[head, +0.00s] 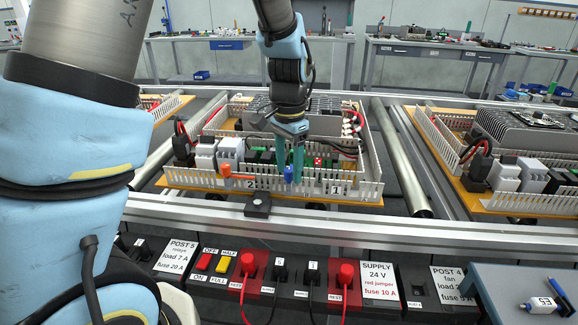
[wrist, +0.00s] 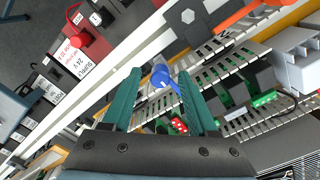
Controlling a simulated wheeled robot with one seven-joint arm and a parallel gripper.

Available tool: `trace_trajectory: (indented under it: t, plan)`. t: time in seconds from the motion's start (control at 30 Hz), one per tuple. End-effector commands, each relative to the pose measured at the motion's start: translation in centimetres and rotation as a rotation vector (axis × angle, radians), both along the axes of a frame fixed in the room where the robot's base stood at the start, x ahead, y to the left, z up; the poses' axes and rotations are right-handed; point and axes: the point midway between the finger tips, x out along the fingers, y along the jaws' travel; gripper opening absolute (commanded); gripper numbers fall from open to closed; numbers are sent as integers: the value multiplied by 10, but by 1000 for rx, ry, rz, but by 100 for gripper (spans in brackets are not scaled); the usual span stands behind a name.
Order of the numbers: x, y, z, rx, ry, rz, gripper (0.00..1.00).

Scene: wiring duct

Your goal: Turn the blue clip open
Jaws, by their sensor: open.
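The blue clip (head: 289,174) sits on the front white slotted duct wall (head: 215,181), between the labels 2 and 1. It also shows in the wrist view as a rounded blue knob (wrist: 161,76). My gripper (head: 289,165) is above and around the clip from behind. In the wrist view its two green fingers (wrist: 158,84) are apart, with the clip showing between their tips. I cannot tell whether either finger touches the clip. An orange clip (head: 232,174) sits on the same wall to the left, and it shows at the top of the wrist view (wrist: 245,15).
Green terminals and a red part (head: 318,162) lie just behind the duct wall. White relay blocks (head: 229,149) stand to the left. A metal rail (head: 330,223) runs in front, with a dark block (head: 258,204) on it. Below is the supply panel (head: 378,285) with cables.

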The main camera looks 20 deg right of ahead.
Motion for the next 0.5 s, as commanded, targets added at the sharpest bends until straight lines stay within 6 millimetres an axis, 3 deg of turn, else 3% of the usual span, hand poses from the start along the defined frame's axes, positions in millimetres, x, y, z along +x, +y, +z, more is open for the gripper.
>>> trace_trajectory:
  t: [0.27,0.5]
  plan:
    - [0,0,-2,0,0,0,59]
    - [0,0,-1,0,0,0,33]
